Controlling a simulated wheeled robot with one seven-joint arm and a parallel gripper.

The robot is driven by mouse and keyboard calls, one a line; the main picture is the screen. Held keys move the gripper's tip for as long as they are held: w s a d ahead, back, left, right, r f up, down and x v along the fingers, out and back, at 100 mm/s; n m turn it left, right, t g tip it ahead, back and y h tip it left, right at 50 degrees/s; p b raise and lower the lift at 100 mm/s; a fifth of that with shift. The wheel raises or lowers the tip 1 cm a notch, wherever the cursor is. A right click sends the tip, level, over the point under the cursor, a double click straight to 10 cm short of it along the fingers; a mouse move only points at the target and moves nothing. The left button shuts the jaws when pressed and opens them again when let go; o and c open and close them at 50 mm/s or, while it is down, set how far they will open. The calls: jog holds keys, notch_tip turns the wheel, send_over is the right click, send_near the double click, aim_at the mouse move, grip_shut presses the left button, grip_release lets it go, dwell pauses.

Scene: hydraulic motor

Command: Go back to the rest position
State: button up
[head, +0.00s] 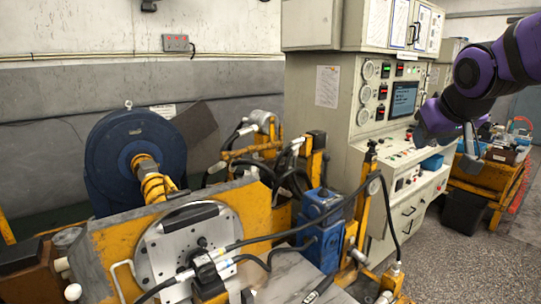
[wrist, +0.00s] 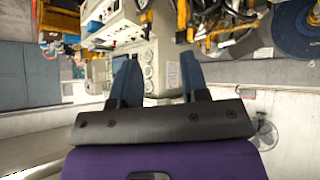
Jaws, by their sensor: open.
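My gripper (wrist: 160,80) shows in the wrist view with its two blue-grey fingers spread apart. Nothing is between the fingers. The wrist picture looks upside down, with the control cabinet (wrist: 120,35) behind the fingers. In the head view, my purple arm reaches in from the upper right, and its end hangs in front of the control cabinet (head: 330,130), near the console. The fingertips are hard to make out there. The hydraulic motor rig, with a round metal flange plate (head: 175,255) and a blue block (head: 322,240), stands at the lower middle, well apart from my gripper.
A large blue round housing (head: 110,150) stands at the left behind the yellow frame. Black hoses cross the rig. A yellow cart (head: 490,180) with tools and a dark bin (head: 463,213) stand at the right. The speckled floor (head: 450,265) at the lower right is clear.

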jog(key=s+f+g, duration=0.1)
jog(key=s+f, duration=0.1)
jog(key=s, duration=0.8)
jog(key=s+a+f+g+y, duration=0.1)
jog(key=s+f+g, duration=0.1)
jog(key=s, duration=0.9)
jog(key=shift+a+f, duration=0.25)
jog(key=shift+f, duration=0.05)
